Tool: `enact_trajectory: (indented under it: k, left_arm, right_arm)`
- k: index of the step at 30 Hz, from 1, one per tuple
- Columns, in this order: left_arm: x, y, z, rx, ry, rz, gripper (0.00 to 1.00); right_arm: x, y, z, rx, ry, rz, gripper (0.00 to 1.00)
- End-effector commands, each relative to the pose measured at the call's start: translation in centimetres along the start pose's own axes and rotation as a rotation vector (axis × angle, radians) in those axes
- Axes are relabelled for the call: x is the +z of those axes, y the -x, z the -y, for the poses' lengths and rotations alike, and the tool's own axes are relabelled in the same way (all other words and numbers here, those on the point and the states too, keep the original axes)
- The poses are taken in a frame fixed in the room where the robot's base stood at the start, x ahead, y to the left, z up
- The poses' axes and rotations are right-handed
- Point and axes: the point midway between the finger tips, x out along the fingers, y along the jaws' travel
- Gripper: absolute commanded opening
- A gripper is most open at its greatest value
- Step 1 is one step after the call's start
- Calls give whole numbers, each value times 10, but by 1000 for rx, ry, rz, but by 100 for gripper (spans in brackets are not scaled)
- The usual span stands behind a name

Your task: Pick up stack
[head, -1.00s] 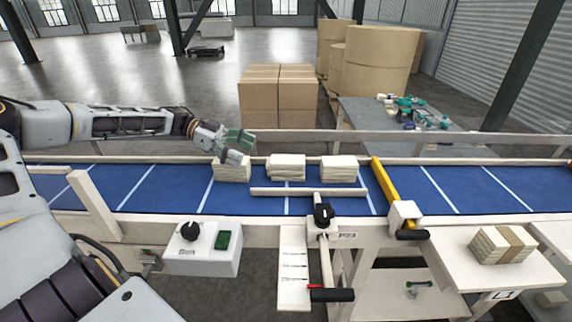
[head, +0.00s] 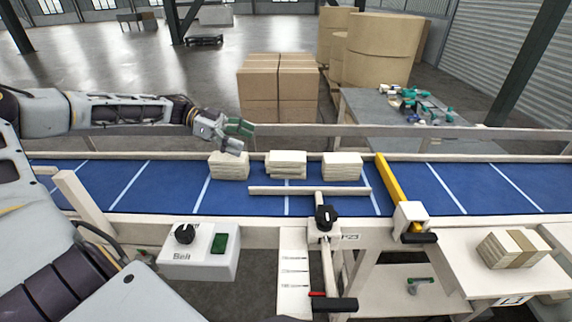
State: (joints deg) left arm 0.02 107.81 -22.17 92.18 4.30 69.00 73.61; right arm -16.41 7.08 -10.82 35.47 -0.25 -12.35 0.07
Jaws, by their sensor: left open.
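Three cream paper stacks sit in a row on the blue conveyor belt (head: 120,190): a left stack (head: 229,168), a middle stack (head: 286,165) and a right stack (head: 342,168). The middle stack looks a little uneven. My left gripper (head: 243,138) comes in from the left. It is open and empty, above and just behind the left stack, apart from it. Another stack with a brown band (head: 512,250) lies on the side table at the right. My right gripper is not in view.
A white bar (head: 310,190) lies across the belt in front of the stacks. A yellow gate (head: 390,180) crosses the belt to their right. A control box (head: 200,252) stands at the front left. A grey table (head: 385,115) with tools and cardboard boxes (head: 278,85) are behind the belt.

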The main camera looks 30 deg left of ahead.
Motion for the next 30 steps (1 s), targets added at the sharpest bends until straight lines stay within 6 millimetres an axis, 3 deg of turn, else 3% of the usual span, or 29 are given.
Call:
enact_trajectory:
  k: [7,30]
  left_arm:
    - [1,-9,0,1,1,0,82]
    - [1,-66,0,1,1,1,82]
  right_arm:
    - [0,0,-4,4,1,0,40]
    - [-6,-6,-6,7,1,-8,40]
